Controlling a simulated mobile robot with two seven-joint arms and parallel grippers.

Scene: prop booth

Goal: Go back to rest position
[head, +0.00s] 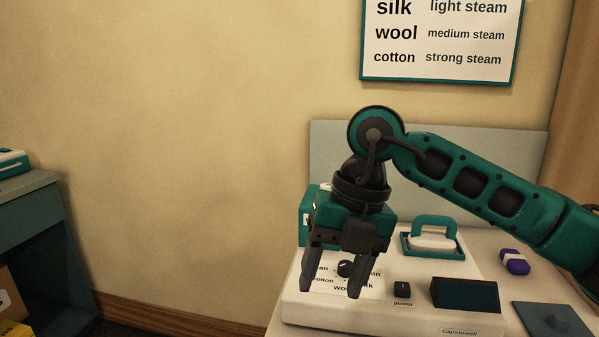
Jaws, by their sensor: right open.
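My right gripper (331,290) comes in from the right and points down over the white steam console (467,318). Its two fingers are apart, on either side of a black dial (346,268) on a label with fabric names. I cannot tell whether the fingers touch the dial. A small black power switch (402,289) is just right of the gripper. My left gripper does not show.
A teal-handled iron (432,230) stands at the console's back. A purple block (515,262) and a dark pad (553,321) lie at the right. A teal box (308,216) is behind the gripper. A wall chart (440,40) lists fabrics and steam levels. A cabinet (32,225) is far left.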

